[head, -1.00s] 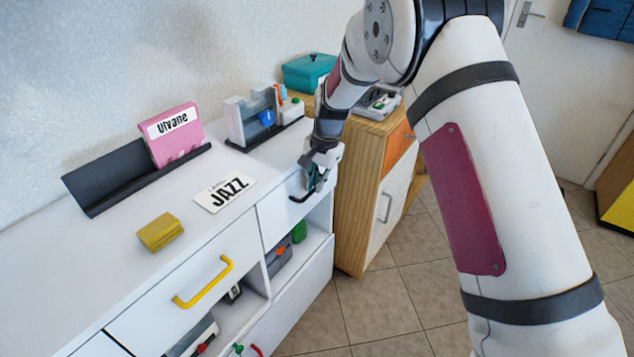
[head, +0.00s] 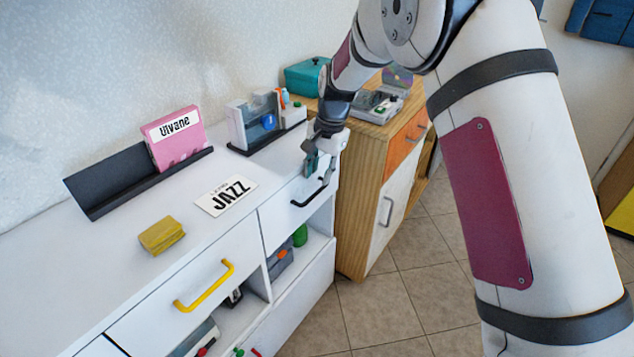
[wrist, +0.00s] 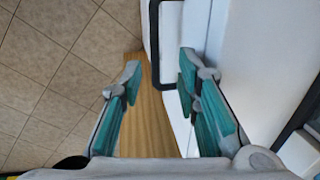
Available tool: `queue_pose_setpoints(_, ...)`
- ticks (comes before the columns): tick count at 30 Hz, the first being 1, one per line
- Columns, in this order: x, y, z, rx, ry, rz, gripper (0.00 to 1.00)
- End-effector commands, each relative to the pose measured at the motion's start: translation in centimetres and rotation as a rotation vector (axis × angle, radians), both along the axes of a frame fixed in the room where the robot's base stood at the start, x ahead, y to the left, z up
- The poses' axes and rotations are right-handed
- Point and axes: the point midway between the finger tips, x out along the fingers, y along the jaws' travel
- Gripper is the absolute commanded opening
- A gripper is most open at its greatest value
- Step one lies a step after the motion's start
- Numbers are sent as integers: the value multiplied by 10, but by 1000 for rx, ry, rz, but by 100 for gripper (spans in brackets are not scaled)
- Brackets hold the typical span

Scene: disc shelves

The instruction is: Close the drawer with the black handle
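The black handle (head: 309,196) is a curved bar on a white drawer front (head: 279,219) at the right end of the white cabinet. The drawer front looks about in line with the cabinet front; a small gap cannot be ruled out. My gripper (head: 313,166) is just above the handle, by the top edge of the drawer, and hides part of that edge. In the wrist view my gripper (wrist: 160,63) is open and its teal-padded fingers are apart with nothing held. The black handle (wrist: 154,45) shows beyond and between the fingertips.
A yellow-handled drawer (head: 150,325) is to the left. On the cabinet top (head: 110,275) are a JAZZ card (head: 226,195), a yellow block (head: 161,236) and a black rack (head: 110,180) with a pink case. A wooden cabinet (head: 355,190) stands close on the right. Tiled floor is clear in front.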

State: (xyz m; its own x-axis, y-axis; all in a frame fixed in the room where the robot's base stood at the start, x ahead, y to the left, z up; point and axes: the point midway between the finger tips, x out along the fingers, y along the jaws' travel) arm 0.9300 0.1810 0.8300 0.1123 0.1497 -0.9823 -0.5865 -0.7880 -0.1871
Motion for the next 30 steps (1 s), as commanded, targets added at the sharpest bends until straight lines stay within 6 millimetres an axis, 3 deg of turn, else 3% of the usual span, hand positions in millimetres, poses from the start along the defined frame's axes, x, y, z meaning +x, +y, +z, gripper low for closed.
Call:
queue_pose_setpoints(3,-2,-4,26,1,-3,0,30)
queue_pose_setpoints(9,-6,-8,55,0,-3,1,30)
queue_pose_setpoints(15,-7,-10,66,-1,-1,1,30)
queue_pose_setpoints(25,-8,-11,69,0,-2,2,30)
queue_pose_setpoints(30,-27,-26,95,-3,-12,31,30)
